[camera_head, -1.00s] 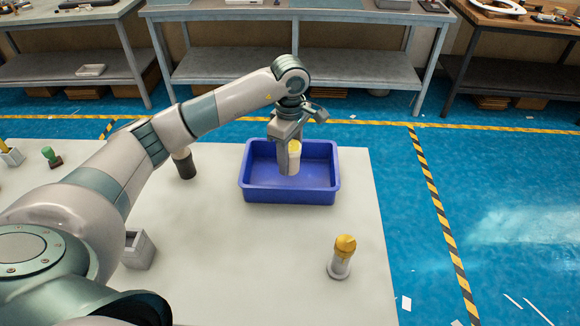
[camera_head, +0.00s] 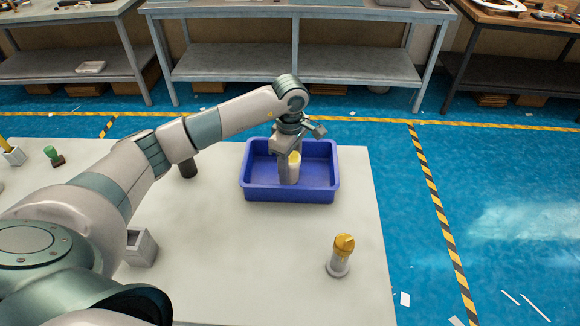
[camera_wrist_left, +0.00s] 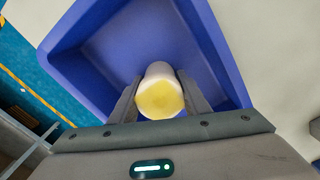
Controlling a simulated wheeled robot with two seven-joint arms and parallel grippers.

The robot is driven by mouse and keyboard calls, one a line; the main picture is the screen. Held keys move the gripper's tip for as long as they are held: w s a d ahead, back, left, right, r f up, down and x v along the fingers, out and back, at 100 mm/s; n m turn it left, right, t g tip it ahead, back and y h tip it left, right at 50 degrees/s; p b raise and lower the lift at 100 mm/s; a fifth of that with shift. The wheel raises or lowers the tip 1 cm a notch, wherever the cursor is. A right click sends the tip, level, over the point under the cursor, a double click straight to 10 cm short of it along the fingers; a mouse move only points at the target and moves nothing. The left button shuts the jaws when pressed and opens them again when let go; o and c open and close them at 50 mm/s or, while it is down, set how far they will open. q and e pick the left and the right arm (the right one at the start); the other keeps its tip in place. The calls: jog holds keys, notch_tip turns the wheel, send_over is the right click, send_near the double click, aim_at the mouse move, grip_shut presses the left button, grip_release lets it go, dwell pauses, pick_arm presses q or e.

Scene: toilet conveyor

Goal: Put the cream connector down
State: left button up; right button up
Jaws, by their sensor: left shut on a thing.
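The cream connector (camera_head: 293,169) is a pale cylinder with a yellow top. My left gripper (camera_head: 288,166) is shut on it and holds it upright inside the blue bin (camera_head: 258,188). In the left wrist view the connector (camera_wrist_left: 160,92) sits between the two fingers of the gripper (camera_wrist_left: 158,100), with the bin's blue wall (camera_wrist_left: 85,32) around it. I cannot tell whether its base touches the bin floor. My right gripper is not in view.
A yellow-topped grey and white piece (camera_head: 340,256) stands at the table's front right. A dark cylinder (camera_head: 188,165), a grey open box (camera_head: 141,248) and a green-handled stamp (camera_head: 54,156) stand to the left. The table (camera_head: 235,262) is clear in front of the bin.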

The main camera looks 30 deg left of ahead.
aim_at(290, 157)
pick_arm(q)
jog(key=o, duration=1.1)
jog(key=shift+r, duration=0.2)
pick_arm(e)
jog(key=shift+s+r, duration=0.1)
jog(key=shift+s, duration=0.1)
pick_arm(q)
jog(key=shift+r, duration=0.3)
notch_tip(290, 157, up, 2)
jog(key=shift+r+b, duration=0.1)
jog(key=shift+b, duration=0.4)
notch_tip(290, 157, up, 8)
jog(key=b, duration=0.2)
jog(key=shift+b, duration=0.3)
jog(key=shift+r, duration=0.55)
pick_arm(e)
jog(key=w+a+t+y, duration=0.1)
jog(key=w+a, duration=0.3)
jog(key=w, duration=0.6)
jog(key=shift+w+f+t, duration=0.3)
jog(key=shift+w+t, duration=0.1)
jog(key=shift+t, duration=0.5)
pick_arm(q)
jog(key=shift+s+f, duration=0.1)
jog(key=shift+s, duration=0.05)
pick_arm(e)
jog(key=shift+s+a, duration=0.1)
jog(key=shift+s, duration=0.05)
